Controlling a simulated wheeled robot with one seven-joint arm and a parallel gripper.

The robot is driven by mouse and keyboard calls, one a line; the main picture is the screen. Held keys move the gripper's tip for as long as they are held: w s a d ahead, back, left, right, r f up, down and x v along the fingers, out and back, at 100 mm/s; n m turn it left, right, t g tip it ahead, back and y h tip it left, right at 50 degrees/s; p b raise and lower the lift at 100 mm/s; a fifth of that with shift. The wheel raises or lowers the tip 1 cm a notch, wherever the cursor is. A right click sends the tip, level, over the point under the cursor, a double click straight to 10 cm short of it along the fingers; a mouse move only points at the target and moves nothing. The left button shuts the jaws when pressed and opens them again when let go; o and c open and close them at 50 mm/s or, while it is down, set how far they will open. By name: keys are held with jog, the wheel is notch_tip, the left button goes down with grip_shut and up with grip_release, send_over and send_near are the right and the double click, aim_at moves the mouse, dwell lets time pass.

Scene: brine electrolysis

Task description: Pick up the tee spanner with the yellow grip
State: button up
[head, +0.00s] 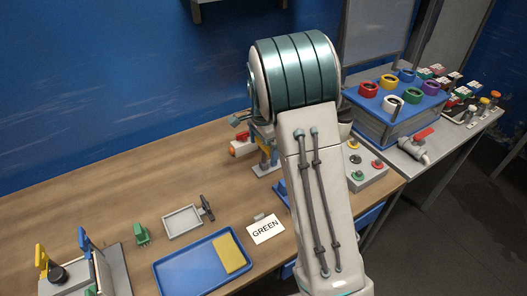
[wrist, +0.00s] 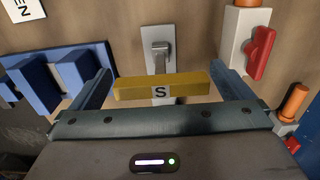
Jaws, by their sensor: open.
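A yellow bar marked "S" (wrist: 135,88), which looks like the yellow grip of the tee spanner, lies crosswise between the fingers of my gripper (wrist: 162,82) in the wrist view. The fingers are apart, one near each end of the bar; a narrow gap shows at the left end, and contact at the right end is hard to tell. A short pale piece shows just below the bar; the rest of the spanner is hidden. In the head view my arm covers much of this area, and I cannot make out the grip clearly there.
A grey bracket (wrist: 157,45) stands beyond the bar. A pale block with a red handle (wrist: 261,52) is close on the right, and blue blocks (wrist: 80,72) are close on the left. A blue tray (head: 190,272) and a GREEN card (head: 266,229) lie on the bench.

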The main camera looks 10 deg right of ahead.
aim_at(264, 162)
jog(key=shift+d+f, duration=0.1)
jog(key=shift+f, duration=1.7)
jog(key=c, duration=1)
jog(key=shift+o, duration=0.2)
jog(key=shift+w+r, duration=0.1)
jog(key=shift+r, duration=0.05)
